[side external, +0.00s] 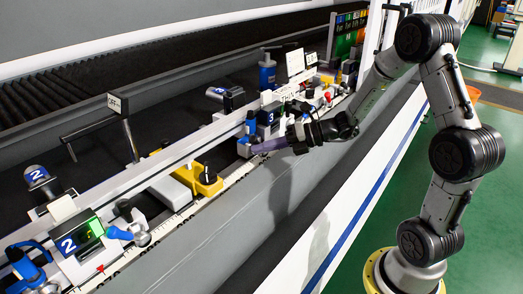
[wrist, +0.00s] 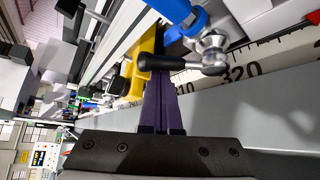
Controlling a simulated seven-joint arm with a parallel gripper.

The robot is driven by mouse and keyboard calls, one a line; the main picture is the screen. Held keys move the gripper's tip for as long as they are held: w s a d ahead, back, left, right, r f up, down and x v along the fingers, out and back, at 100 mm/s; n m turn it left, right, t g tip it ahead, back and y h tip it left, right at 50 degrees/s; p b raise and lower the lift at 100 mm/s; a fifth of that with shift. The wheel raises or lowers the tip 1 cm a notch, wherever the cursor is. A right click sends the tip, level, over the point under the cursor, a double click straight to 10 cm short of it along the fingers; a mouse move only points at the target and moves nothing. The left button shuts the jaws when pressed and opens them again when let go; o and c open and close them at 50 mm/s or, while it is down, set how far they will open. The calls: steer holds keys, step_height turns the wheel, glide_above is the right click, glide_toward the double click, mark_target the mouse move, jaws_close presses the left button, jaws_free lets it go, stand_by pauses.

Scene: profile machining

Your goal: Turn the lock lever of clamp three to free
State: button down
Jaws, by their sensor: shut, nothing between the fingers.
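Clamp three (side external: 267,119), a dark blue and white unit marked 3, stands on the rail near the centre of the side view. Its lock lever (wrist: 165,62) shows in the wrist view as a black handle on a silver pivot, lying crosswise with the handle pointing left. My gripper (side external: 257,149) has long purple fingers, shut together and empty, at the clamp's front side. In the wrist view the fingertips (wrist: 160,78) end right at the black handle; I cannot tell whether they touch it. In the side view the lever is too small to make out.
A yellow block (side external: 207,179) with a black knob sits on the rail left of clamp three. Clamp two (side external: 73,244) is at the lower left. A ruler strip (wrist: 268,62) runs along the rail's front. The grey front face is clear.

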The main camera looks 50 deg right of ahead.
steer(key=d+m+y, duration=0.1)
steer(key=d+r+m+t+y, duration=0.1)
steer(key=m, duration=0.1)
steer(key=shift+d+r, duration=0.15)
steer(key=shift+d, duration=0.05)
steer(key=d+m+t+y, duration=0.2)
steer(key=shift+r+m, duration=0.1)
steer(key=shift+m, duration=0.3)
steer(key=shift+d, duration=0.4)
steer(key=shift+d+f, duration=0.2)
steer(key=shift+d, duration=0.3)
steer(key=shift+d+f, duration=0.15)
steer(key=shift+d, duration=0.45)
steer(key=shift+f, duration=0.15)
